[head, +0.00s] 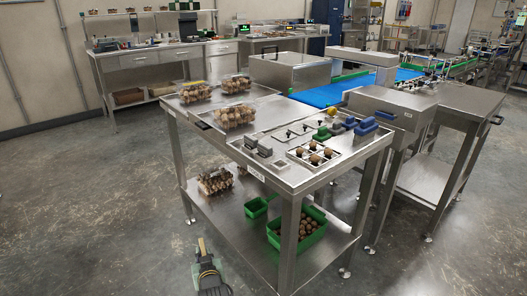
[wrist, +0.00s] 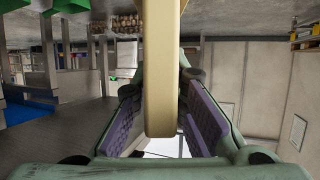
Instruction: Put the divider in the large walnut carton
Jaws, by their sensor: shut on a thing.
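My gripper (head: 206,263) is low at the bottom of the head view, in front of the steel table and apart from it. It is shut on a long cream-coloured piece (head: 202,245), likely the divider. In the wrist view the divider (wrist: 162,80) stands between the purple finger pads of my gripper (wrist: 160,125). Clear cartons of walnuts stand at the table's left end: a front one (head: 234,116), a back left one (head: 194,92) and a back right one (head: 237,82). I cannot tell surely which is the large one.
The steel table (head: 262,172) has trays of small parts and blue and green blocks on its right. Its lower shelf (head: 235,212) holds another walnut carton (head: 215,180) and green bins (head: 298,232). A blue conveyor (head: 345,88) is behind. Floor at left is clear.

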